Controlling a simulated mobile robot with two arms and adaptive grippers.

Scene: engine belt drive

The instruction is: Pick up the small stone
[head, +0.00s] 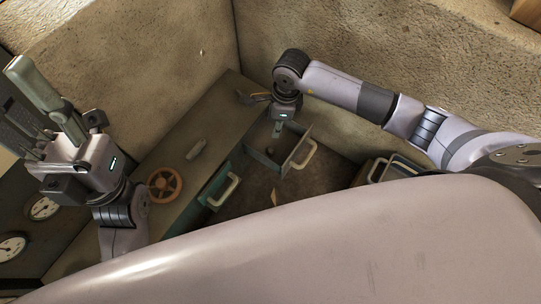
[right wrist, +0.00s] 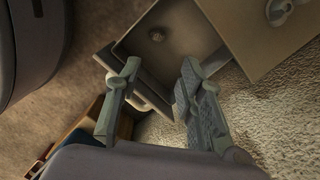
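The small stone (right wrist: 157,35) is a small brownish lump inside an open drawer (right wrist: 128,47) in the right wrist view. My right gripper (right wrist: 160,72) is open, with its two fingers apart and nothing between them. The stone lies beyond the fingertips, apart from them. In the head view my right gripper (head: 280,129) hangs over the open drawer (head: 297,133), and I cannot clearly make out the stone there. My left gripper (head: 30,90) is raised at the left, far from the drawer, with its fingers pointing up-left.
A workbench top (head: 170,145) holds a brown handwheel (head: 164,184) and a small grey object (head: 196,150). Another handle (head: 223,190) stands out from the bench front. Dial gauges (head: 42,208) are at the left. Rough stone walls (head: 330,40) close off the back.

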